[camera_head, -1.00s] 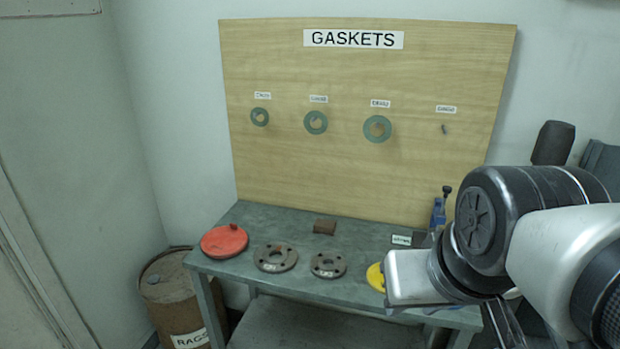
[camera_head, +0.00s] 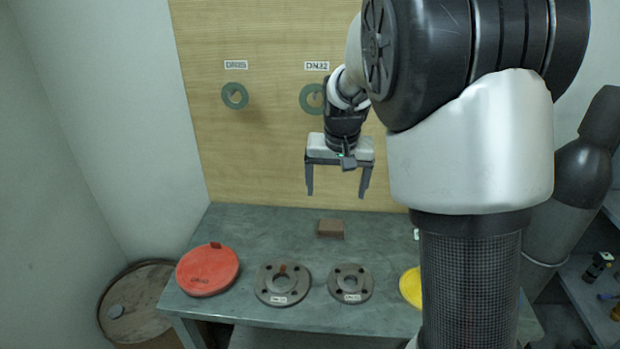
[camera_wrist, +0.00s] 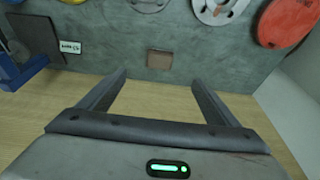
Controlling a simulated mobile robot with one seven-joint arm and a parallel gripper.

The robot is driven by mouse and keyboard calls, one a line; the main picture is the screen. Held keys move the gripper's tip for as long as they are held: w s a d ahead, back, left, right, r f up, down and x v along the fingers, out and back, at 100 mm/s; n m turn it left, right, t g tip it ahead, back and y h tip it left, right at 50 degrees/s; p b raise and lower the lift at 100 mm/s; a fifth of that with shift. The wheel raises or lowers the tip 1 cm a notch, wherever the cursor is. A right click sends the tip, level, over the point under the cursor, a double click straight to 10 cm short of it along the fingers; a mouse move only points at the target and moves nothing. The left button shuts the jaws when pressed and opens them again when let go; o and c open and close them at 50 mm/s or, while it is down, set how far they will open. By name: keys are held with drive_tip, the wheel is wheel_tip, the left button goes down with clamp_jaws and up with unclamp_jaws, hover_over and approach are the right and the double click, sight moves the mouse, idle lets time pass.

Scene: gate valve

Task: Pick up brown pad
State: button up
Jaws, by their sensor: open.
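The brown pad (camera_head: 331,229) is a small block lying on the green-grey table near the backboard, behind the two grey flanges. It also shows in the wrist view (camera_wrist: 159,60), just beyond and between the fingertips. My gripper (camera_head: 337,196) is open and empty above the table, fingers pointing down. It is above the pad and apart from it. In the wrist view my gripper (camera_wrist: 158,76) has its two fingers spread wide with nothing between them.
On the table (camera_head: 230,228) are a red disc (camera_head: 208,270), two grey flanges (camera_head: 283,284) (camera_head: 350,283) and a yellow disc (camera_head: 411,287). The wooden backboard (camera_head: 260,150) with hung gaskets rises behind the pad. A blue tool (camera_wrist: 18,68) stands to one side.

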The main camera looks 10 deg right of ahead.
wheel_tip(320, 180, down, 2)
drive_tip(key=w, duration=0.2)
hover_over(331, 225)
drive_tip(key=s, duration=0.2)
wheel_tip(331, 225, down, 11)
drive_tip(key=shift+a+r, duration=0.1)
drive_tip(key=shift+a, duration=0.05)
drive_tip(key=shift+p+x, duration=0.35)
drive_tip(key=shift+x, duration=2.65)
drive_tip(key=shift+c, duration=0.4)
drive_tip(key=shift+r, duration=0.1)
drive_tip(key=c, duration=1.1)
